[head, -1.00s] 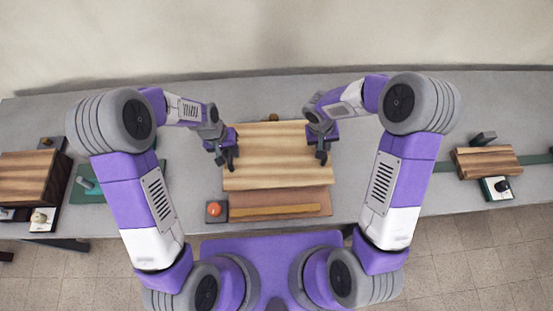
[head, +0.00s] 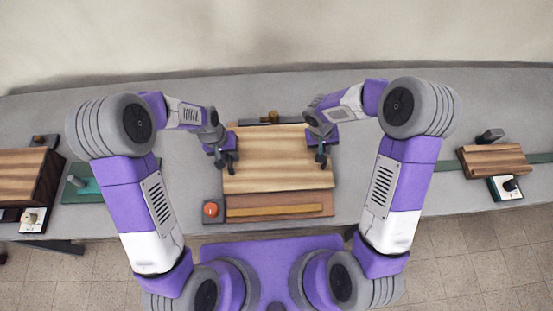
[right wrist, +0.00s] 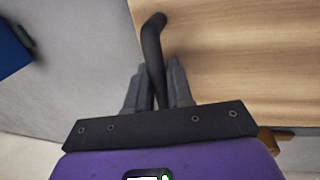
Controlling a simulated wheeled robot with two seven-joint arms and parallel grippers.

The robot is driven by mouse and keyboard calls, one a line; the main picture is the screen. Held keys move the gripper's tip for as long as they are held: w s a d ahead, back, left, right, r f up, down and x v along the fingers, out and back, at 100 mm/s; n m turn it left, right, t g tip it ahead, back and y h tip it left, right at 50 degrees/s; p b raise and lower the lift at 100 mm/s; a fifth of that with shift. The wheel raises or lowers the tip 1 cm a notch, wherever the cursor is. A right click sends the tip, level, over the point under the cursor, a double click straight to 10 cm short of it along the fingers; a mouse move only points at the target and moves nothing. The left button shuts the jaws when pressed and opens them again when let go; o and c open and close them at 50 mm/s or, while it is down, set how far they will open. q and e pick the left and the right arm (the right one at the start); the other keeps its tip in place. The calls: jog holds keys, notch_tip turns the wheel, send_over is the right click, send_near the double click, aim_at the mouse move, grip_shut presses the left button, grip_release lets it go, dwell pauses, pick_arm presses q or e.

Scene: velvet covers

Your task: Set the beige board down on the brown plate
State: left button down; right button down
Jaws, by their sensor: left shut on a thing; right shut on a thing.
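The beige board (head: 275,160) is a striped wooden slab held level between my two grippers in the head view. My left gripper (head: 230,163) is shut at its left edge. My right gripper (head: 320,158) is shut at its right edge; the right wrist view shows its fingers (right wrist: 160,85) closed around a dark curved handle (right wrist: 153,40) beside the board (right wrist: 240,60). The brown plate (head: 318,197) shows in front of and partly under the board, with most of it hidden. I cannot tell the gap between them.
A lighter wooden bar (head: 275,211) lies along the plate's front. A red button box (head: 211,209) stands at its left. A dark fixture with a yellowish knob (head: 273,117) is behind the board. Wooden blocks stand far left (head: 20,175) and right (head: 495,159).

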pick_arm(q)
jog(key=shift+f, duration=0.3)
pick_arm(e)
jog(key=shift+f, duration=0.3)
pick_arm(q)
jog(key=c, duration=1)
grip_release()
jog(key=shift+r, duration=0.1)
pick_arm(e)
jog(key=c, duration=1)
grip_release()
jog(key=shift+r, duration=0.1)
pick_arm(q)
jog(key=shift+r, duration=0.1)
pick_arm(e)
jog(key=shift+r, duration=0.2)
pick_arm(q)
notch_tip(320, 180, up, 12)
jog(key=a, duration=0.2)
jog(key=shift+a+f, duration=0.15)
jog(key=shift+f, duration=0.1)
pick_arm(e)
notch_tip(320, 180, up, 11)
jog(key=a, duration=0.2)
jog(key=shift+a+r, duration=0.2)
